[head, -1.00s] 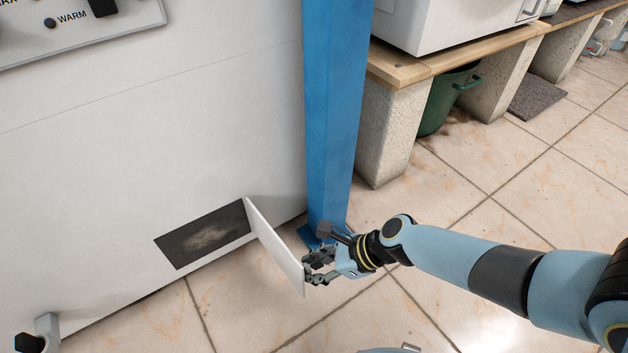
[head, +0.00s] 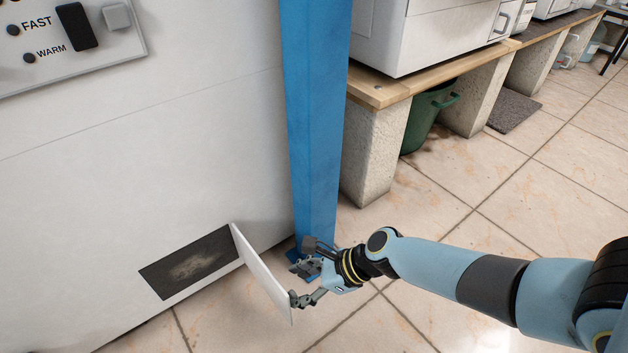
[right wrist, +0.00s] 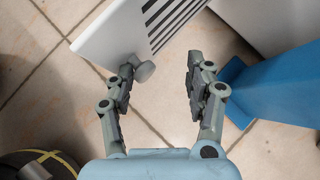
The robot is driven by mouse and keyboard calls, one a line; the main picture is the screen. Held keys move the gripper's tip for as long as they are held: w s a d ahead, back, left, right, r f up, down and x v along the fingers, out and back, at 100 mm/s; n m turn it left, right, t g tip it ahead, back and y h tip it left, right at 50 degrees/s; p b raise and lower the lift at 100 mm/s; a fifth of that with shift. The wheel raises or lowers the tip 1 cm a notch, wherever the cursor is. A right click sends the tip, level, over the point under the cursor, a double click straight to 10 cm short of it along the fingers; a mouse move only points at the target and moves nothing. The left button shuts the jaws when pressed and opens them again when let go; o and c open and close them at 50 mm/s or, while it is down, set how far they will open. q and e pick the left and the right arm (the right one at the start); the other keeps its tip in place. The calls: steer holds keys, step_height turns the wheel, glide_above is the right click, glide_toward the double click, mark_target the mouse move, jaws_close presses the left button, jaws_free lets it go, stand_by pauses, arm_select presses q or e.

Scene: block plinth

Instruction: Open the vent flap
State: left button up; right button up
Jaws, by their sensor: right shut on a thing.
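The vent flap (head: 262,275) is a thin white panel low on the white machine. It stands swung out on its right-hand edge, and the dark vent opening (head: 190,262) beside it is uncovered. My right gripper (head: 297,284) is at the flap's outer end, shut on the flap at its small grey knob. In the right wrist view the flap (right wrist: 112,38) is at the top left. The knob (right wrist: 145,71) lies against the left-hand finger, and the fingers stand well apart. My left gripper is out of view.
A blue post (head: 312,130) stands close behind my right gripper; it also shows in the right wrist view (right wrist: 268,92). A bench (head: 400,92) on stone legs and a green bin (head: 425,120) are farther right. The tiled floor in front is clear.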

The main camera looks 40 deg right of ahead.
steer(key=v, duration=1.1)
steer(key=shift+s+r, duration=0.15)
steer(key=shift+r, duration=0.1)
